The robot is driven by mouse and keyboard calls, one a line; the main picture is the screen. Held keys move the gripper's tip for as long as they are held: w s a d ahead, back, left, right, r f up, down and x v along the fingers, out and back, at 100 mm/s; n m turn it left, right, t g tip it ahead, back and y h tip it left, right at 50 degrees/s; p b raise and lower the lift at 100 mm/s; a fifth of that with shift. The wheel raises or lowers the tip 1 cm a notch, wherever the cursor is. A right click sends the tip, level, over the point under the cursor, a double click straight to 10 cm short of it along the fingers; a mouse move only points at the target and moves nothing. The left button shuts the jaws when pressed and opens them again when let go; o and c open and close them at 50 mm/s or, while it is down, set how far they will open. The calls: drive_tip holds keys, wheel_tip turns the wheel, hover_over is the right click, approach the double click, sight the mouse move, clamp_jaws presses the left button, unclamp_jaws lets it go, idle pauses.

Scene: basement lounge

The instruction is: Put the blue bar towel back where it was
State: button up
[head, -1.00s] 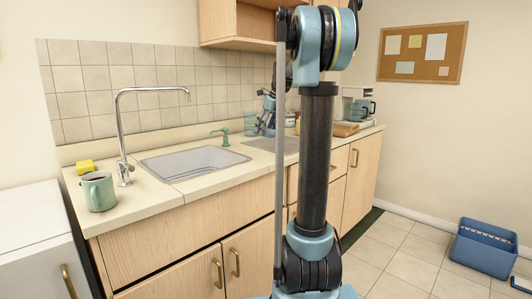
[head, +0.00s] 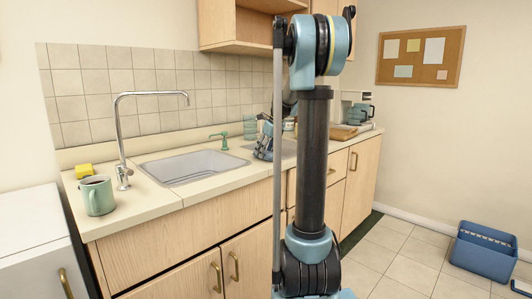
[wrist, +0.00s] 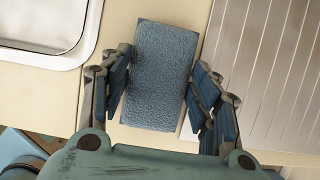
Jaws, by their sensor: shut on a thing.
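The blue bar towel (wrist: 165,62) is a small textured block in the wrist view, between the fingers of my gripper (wrist: 161,84). My gripper is shut on it, and the fingers flank its left and right sides. The towel shows over the strip of cream counter between the sink and the ribbed drainboard. I cannot tell whether it touches the counter. In the head view my gripper (head: 264,145) is low over the counter just right of the sink, partly hidden by my arm. The towel is not distinct there.
The sink (head: 192,165) is left of my gripper, with a green soap pump (head: 222,140) behind it. Green glasses (head: 250,130) stand near the back wall. The ribbed drainboard (wrist: 275,70) is on the right. A green mug (head: 97,196) and yellow sponge (head: 84,171) are far left.

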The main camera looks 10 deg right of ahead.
drive_tip(key=o, duration=1)
drive_tip(key=shift+f, duration=0.1)
drive_tip(key=v, duration=1.2)
drive_tip(key=s+a+f+n, duration=0.1)
drive_tip(key=s+f+n, duration=0.35)
drive_tip(key=s, duration=0.35)
drive_tip(key=s+a+f+n+g+h, duration=0.1)
drive_tip(key=s+f+n, duration=0.2)
drive_tip(key=s+n, duration=0.35)
drive_tip(key=s+a+f+n, duration=0.2)
drive_tip(key=s+f+n, duration=0.2)
drive_tip(key=s, duration=0.5)
drive_tip(key=s+d+f+n+h, duration=0.1)
drive_tip(key=s+f+n, duration=1.3)
drive_tip(key=s+f, duration=0.2)
drive_tip(key=shift+s+f+g+h, duration=0.3)
drive_tip(key=shift+f+h, duration=0.1)
drive_tip(key=shift+f, duration=0.25)
